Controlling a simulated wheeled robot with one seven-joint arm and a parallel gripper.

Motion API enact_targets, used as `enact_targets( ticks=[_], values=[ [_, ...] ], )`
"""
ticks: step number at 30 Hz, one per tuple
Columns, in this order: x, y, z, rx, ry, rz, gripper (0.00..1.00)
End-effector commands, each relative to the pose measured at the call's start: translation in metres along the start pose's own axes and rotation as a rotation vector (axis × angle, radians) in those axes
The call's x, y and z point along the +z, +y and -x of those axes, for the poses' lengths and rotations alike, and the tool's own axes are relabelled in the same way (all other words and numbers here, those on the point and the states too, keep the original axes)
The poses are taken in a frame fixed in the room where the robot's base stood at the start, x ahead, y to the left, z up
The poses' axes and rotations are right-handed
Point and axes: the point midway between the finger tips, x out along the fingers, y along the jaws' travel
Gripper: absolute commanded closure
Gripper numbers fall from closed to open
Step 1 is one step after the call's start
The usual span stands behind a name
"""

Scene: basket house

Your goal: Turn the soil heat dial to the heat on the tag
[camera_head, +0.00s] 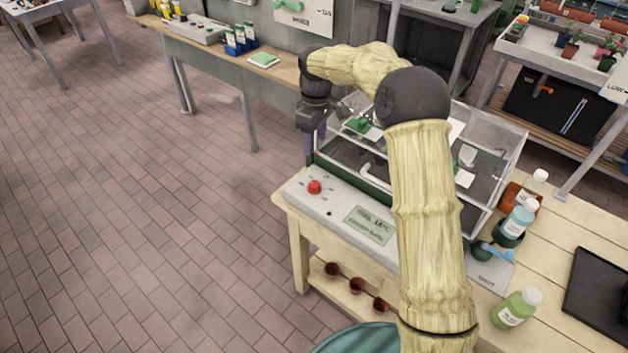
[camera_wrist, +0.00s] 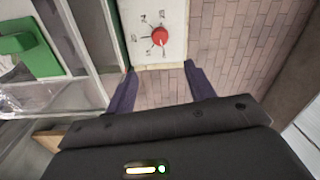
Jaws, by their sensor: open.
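The soil heat dial is a red knob (camera_head: 314,187) on the left end of a pale control panel (camera_head: 335,208), along the front of a clear-lidded propagator (camera_head: 487,185). Small marks ring the knob; I cannot read them. The knob also shows at the top of the wrist view (camera_wrist: 160,36), beyond my fingertips. A greenish label (camera_head: 370,225) with blurred text sits on the panel. My gripper (camera_wrist: 160,75) is open and empty, pointing toward the knob but apart from it. In the head view it hangs above the propagator's left end. I cannot single out the tag.
Bottles (camera_head: 517,308) and a blue-handled tool (camera_head: 497,253) stand on the bench right of my arm. A black tray (camera_head: 600,290) lies at far right. Small pots (camera_head: 356,286) sit on the lower shelf. The brick floor at left is clear.

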Motion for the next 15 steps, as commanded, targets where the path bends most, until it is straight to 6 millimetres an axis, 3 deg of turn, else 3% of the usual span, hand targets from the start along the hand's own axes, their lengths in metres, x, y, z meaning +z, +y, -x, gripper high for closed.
enact_targets(
  ticks=[15],
  values=[
    [0.001, -0.001, -0.089, -0.002, -0.003, 0.0, 0.46]
  ],
)
